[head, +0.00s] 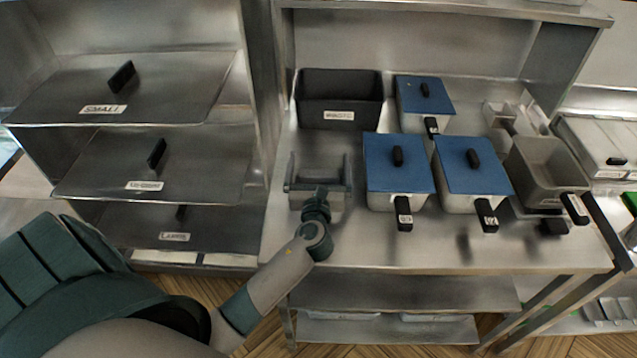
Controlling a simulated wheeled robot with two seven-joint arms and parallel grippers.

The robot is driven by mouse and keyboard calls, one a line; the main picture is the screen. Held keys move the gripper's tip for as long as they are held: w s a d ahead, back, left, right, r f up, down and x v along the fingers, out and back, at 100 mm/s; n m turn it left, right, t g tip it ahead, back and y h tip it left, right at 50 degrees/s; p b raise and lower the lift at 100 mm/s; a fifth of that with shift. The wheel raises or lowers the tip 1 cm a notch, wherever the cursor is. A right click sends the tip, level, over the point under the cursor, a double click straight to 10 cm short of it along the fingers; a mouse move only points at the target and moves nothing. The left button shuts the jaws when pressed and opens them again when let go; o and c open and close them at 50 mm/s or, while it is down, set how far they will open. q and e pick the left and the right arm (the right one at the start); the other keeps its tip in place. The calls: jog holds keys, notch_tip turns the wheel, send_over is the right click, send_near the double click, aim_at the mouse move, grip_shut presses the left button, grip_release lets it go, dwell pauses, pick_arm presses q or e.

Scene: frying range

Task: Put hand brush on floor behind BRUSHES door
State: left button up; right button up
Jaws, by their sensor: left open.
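My left arm reaches in from the lower left over the steel counter (360,240). My left gripper (319,168) is open above the counter, in front of a dark bin and left of the blue-lidded pans. I cannot make out anything held between its fingers. I cannot make out a hand brush anywhere in the head view. No door with a readable BRUSHES label shows. My right gripper is out of view.
The dark bin (311,104) has a blurred label. Several blue-lidded pans (397,170) and an open grey pan (541,166) crowd the counter's right side. Labelled steel lids (150,90) sit on a rack at left. A shelf (410,292) is under the counter; wooden floor shows below.

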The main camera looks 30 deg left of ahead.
pick_arm(q)
jog(key=c, duration=1.2)
notch_tip(320, 180, up, 10)
jog(key=shift+r, duration=0.1)
